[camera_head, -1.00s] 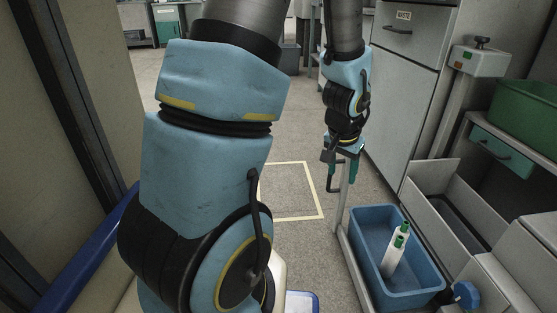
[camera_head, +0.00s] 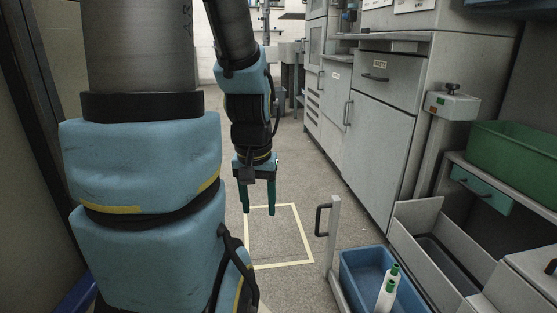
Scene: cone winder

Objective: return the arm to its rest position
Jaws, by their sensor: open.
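My gripper (camera_head: 259,212) hangs fingers down, above the floor near the yellow floor square (camera_head: 312,232). Its two green fingers are apart, with nothing between them. My arm's blue and black links fill the left of the view and partly hide the floor.
Grey cabinets (camera_head: 372,130) line the right. A green tub (camera_head: 515,155) sits on a shelf. The floor ahead is clear.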

